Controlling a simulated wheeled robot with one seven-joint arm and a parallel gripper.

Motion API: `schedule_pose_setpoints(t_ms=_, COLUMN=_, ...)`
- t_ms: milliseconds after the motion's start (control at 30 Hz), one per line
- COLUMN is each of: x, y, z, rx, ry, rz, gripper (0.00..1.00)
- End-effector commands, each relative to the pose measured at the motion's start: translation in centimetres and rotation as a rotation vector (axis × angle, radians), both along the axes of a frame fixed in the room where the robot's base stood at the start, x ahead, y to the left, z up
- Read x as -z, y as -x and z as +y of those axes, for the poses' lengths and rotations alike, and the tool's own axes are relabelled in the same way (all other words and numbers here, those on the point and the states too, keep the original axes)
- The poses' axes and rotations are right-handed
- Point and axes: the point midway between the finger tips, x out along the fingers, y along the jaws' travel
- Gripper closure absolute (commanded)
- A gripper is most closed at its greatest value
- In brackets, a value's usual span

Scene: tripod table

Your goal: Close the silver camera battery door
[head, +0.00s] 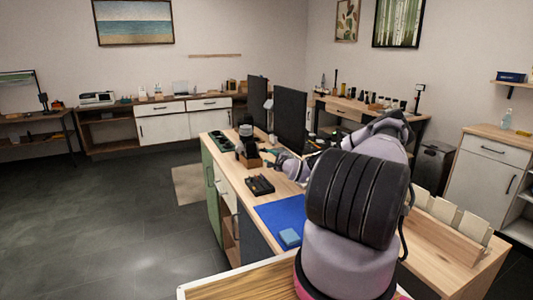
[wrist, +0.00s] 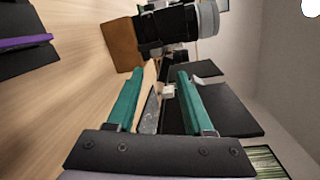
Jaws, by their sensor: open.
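The camera (wrist: 172,27), black with a silver ring on its lens, is at the top of the wrist view. It sits against a brown wooden block (wrist: 123,45). In the head view the camera (head: 247,139) stands on the block on the long workbench. The battery door cannot be made out clearly in either view. My gripper (wrist: 160,74) has teal fingers spread apart with nothing held between them. Its fingertips point towards the camera and are apart from it. In the head view my gripper (head: 272,154) is just right of the camera, partly hidden by my arm.
Dark monitors (head: 290,118) stand behind the camera on the workbench (head: 229,172). A black tray (head: 260,185) and a blue mat (head: 275,222) with a light-blue block (head: 290,238) lie nearer. A small white thing (wrist: 168,91) shows beyond the fingers.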

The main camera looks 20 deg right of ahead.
Motion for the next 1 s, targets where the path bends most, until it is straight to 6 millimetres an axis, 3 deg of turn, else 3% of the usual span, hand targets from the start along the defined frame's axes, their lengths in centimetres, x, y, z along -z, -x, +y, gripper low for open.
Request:
schedule_pose_setpoints(t_ms=133, x=1.3, y=0.4, z=-2.6, rx=0.083, ry=-0.095, rz=-0.059, gripper=0.48)
schedule_pose_setpoints(t_ms=333, x=1.6, y=-0.4, z=-3.3, rx=0.109, ry=-0.124, rz=-0.082, gripper=0.48)
schedule_pose_setpoints(t_ms=800, x=1.6, y=-8.5, z=-2.9, rx=0.107, ry=-0.12, rz=-0.08, gripper=0.48)
schedule_pose_setpoints(t_ms=1000, x=1.6, y=-10.1, z=-2.9, rx=0.108, ry=-0.122, rz=-0.079, gripper=0.48)
